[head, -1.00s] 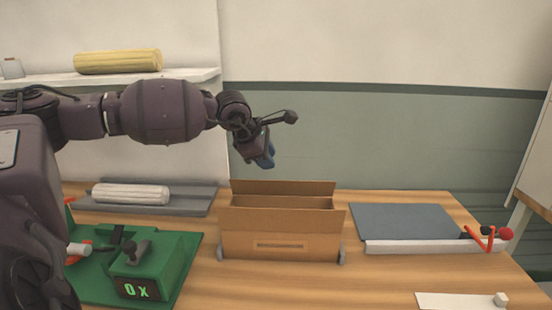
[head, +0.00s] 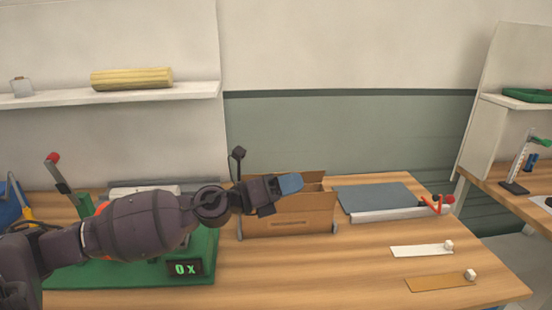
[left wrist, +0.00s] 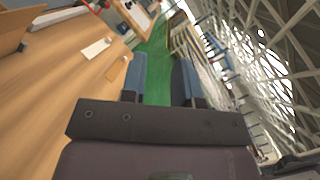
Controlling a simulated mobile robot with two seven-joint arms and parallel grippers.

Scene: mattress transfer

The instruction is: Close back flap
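A brown cardboard box (head: 290,224) stands on the wooden table in the head view. Its back flap (head: 312,175) stands up at the rear. My left gripper (head: 291,184) is over the front of the box in that view, hiding part of its top and flaps. In the left wrist view the left gripper's two blue fingers (left wrist: 160,78) are apart with nothing between them. A corner of the box (left wrist: 14,28) shows at that view's upper left. My right gripper is in neither view.
A green fixture with a "0 x" display (head: 185,268) is left of the box, partly behind my arm. A grey-blue board (head: 375,197) with a red-handled bar lies to the right. White (head: 420,250) and tan (head: 440,283) strips lie front right. The front middle is clear.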

